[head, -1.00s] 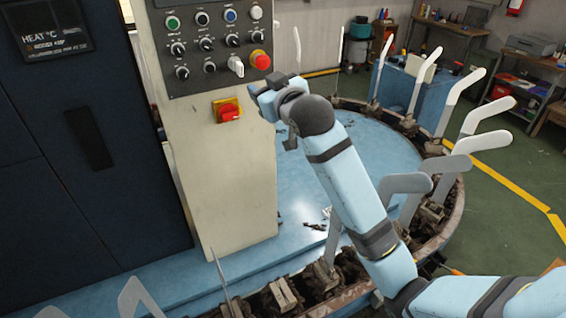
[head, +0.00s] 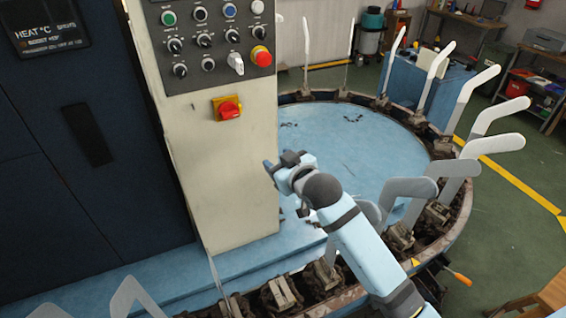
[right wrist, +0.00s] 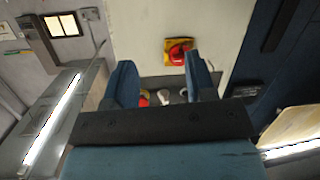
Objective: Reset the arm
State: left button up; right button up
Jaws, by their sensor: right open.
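My right arm (head: 362,244) reaches in from the lower right of the head view. Its gripper (head: 268,165) is in front of the cream control panel (head: 215,180), below the red rotary switch on a yellow plate (head: 228,108). In the right wrist view the two blue fingers of the right gripper (right wrist: 160,80) stand apart with nothing between them. The red switch (right wrist: 179,52) shows beyond the fingers there. My left gripper is not in view.
A round blue turntable (head: 350,140) carries several upright white sock boards (head: 477,95) around its rim. A dark cabinet (head: 85,190) with a heat display (head: 50,35) stands at left. A blue bin (head: 405,80) and a workbench (head: 535,55) stand behind.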

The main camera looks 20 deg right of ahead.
jog(key=shift+s+f, duration=0.25)
jog(key=shift+f, duration=0.35)
jog(key=s+a+f+g, duration=0.2)
jog(key=s+f+g, duration=0.2)
jog(key=s+f, duration=2.1)
jog(key=shift+s+f+m+y, duration=0.25)
jog(key=shift+s+m+y, duration=0.05)
jog(key=shift+s, duration=0.65)
